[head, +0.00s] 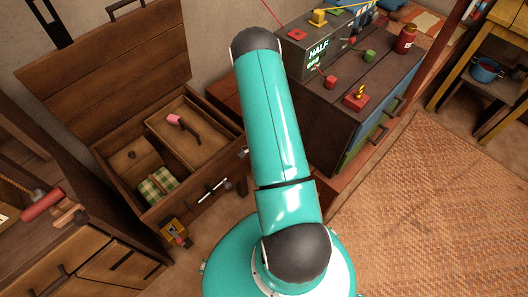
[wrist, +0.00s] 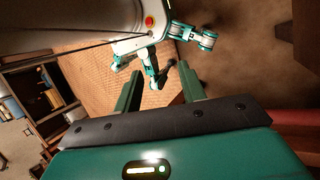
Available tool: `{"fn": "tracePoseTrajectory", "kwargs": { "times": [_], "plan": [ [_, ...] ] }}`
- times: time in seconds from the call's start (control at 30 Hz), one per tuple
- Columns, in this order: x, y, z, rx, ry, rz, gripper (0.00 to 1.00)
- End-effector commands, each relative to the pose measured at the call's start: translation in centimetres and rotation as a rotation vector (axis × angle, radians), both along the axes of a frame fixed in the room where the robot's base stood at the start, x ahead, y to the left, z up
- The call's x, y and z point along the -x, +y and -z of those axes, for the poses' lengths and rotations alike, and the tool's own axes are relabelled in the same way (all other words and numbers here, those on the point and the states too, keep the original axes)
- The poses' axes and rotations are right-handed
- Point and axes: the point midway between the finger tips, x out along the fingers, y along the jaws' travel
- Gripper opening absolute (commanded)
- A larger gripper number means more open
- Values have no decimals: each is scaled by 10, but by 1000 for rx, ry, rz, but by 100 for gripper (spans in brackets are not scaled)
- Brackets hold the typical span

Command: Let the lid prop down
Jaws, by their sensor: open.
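A wooden chest (head: 147,207) stands at the left of the head view with its lid (head: 110,65) raised toward the wall. I cannot make out a prop holding the lid. A pale metal piece (head: 212,190) shows at the chest's front edge; I cannot tell what it is. Inside are an inner tray (head: 215,137) with a pink-ended dark tool (head: 174,120) and a green checked cloth (head: 158,184). My gripper (wrist: 160,68) is open in the wrist view, with nothing seen between its fingers. In the head view my arm hides part of the chest's right side, and the gripper is out of sight.
A wooden cabinet (head: 335,105) right of my arm carries a dark box with a lit display (head: 318,52), a red jar (head: 405,39) and small coloured blocks. A workbench (head: 60,245) is at lower left. A woven mat (head: 440,190) lies clear at right.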

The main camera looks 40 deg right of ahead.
Motion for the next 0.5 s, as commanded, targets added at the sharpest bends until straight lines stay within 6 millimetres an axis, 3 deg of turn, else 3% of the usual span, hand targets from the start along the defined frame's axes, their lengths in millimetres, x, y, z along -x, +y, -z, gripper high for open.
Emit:
{"fn": "tracePoseTrajectory", "kwargs": {
  "times": [0.1,0.27,0.5],
  "plan": [
    [-20,-11,1,-172,-190,-317,41],
    [-55,-38,-10,-317,-461,-775,41],
    [-104,-105,-48,-331,-750,-1422,41]
  ]
}}
